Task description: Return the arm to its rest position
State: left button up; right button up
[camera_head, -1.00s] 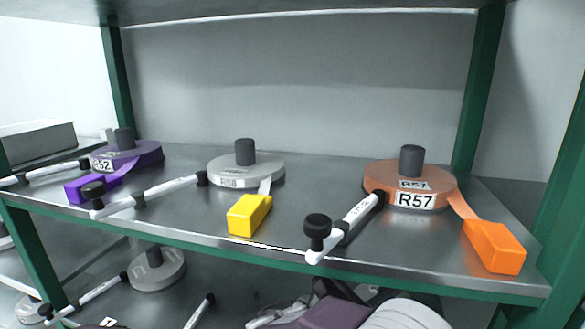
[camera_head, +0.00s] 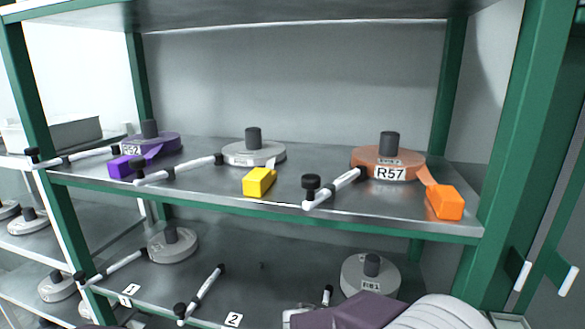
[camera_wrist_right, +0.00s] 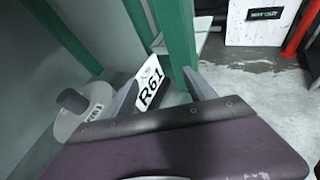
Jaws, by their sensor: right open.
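My right arm's purple and white links (camera_head: 350,312) show at the bottom of the head view, in front of the lower shelf. In the right wrist view my right gripper (camera_wrist_right: 160,88) has its two grey fingers spread apart. A white label reading R61 (camera_wrist_right: 149,86) shows between the fingers; I cannot tell how far it is from them. A grey reel (camera_wrist_right: 84,112) lies to the left of the fingers in the right wrist view. My left gripper is not in view.
The upper shelf (camera_head: 330,208) holds purple (camera_head: 165,142), grey (camera_head: 253,153) and orange (camera_head: 388,161) reels. The lower shelf bears grey reels, one (camera_head: 371,276) just behind my right arm. A green post (camera_head: 505,170) stands at the right. Floor shows at the wrist view's right.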

jog(key=s+a+f+m+g+y, duration=0.3)
jog(key=s+f+m+g+y, duration=0.2)
jog(key=s+f+m+y, duration=0.75)
pick_arm(q)
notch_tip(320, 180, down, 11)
jog(key=b, duration=1.1)
pick_arm(e)
notch_tip(320, 180, down, 14)
jog(key=w+a+m+t, duration=0.1)
jog(key=a+m+t, duration=0.1)
jog(key=m, duration=0.6)
pick_arm(q)
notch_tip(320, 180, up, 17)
jog(key=p, duration=1.7)
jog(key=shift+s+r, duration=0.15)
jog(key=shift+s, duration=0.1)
pick_arm(e)
notch_tip(320, 180, up, 18)
jog(key=shift+w+a+f+y, duration=0.15)
jog(key=shift+w+f+y, duration=0.05)
jog(key=shift+y, duration=0.15)
